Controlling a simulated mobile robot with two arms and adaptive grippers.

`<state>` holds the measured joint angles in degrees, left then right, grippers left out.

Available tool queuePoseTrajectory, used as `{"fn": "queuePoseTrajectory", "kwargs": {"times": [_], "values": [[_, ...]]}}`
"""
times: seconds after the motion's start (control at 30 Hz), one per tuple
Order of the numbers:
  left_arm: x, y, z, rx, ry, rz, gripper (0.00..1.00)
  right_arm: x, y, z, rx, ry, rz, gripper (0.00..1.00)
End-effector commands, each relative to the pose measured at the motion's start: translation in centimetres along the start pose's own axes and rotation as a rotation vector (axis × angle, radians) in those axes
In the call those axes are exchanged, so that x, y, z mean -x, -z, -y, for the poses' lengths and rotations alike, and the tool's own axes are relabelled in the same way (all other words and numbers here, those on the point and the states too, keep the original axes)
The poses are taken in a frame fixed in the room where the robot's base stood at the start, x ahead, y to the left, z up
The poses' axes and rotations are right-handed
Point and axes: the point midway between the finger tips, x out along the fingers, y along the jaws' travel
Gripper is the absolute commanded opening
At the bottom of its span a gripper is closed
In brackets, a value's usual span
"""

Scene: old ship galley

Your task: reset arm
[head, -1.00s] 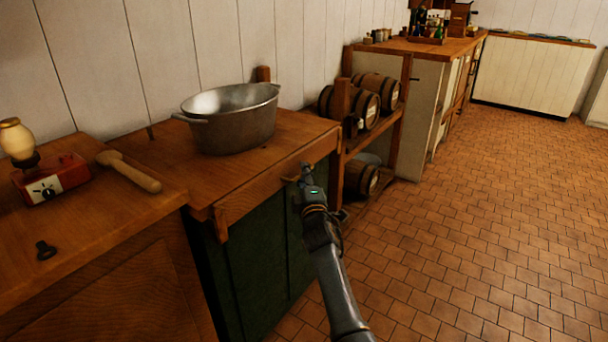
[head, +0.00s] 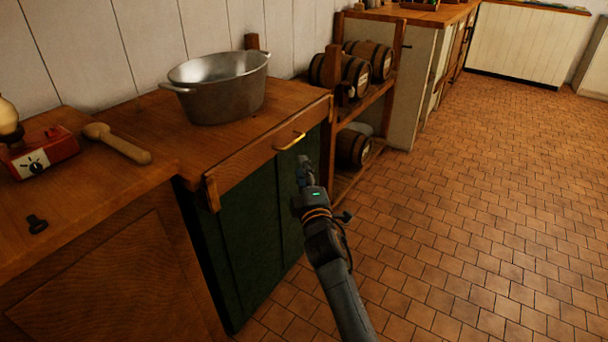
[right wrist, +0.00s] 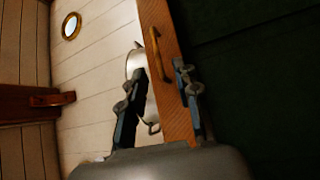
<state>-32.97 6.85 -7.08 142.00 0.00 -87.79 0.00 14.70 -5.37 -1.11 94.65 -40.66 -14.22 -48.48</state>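My right gripper (head: 305,172) is in front of the green cabinet (head: 245,235), below and slightly right of a brass handle (head: 291,141) on the wooden drawer front. In the right wrist view my right gripper (right wrist: 158,88) has its two fingers spread apart with nothing held between them. The handle also shows in that view (right wrist: 157,52), beyond the fingers and apart from them. The drawer looks shut in the head view. My left gripper is in neither view.
A metal pot (head: 217,88) stands on the wooden counter. Barrels (head: 341,73) sit on a rack. The tiled floor (head: 470,190) at right is clear.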

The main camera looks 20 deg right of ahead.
Motion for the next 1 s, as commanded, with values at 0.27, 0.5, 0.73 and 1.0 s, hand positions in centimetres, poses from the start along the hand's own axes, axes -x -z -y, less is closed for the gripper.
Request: {"fn": "queuePoseTrajectory", "kwargs": {"times": [0.27,0.5,0.73,1.0], "values": [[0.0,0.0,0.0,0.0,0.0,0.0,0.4,1.2,0.0,0.0,0.0,0.0,0.001,0.32],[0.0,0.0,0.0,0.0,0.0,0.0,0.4,1.1,0.0,0.0,0.0,0.0,0.001,0.32],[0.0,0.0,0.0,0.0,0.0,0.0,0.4,2.9,-1.5,1.8,-0.076,0.065,0.043,0.32],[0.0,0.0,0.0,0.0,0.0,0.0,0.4,17.0,-7.2,11.1,-0.568,0.492,0.343,0.32]]}}
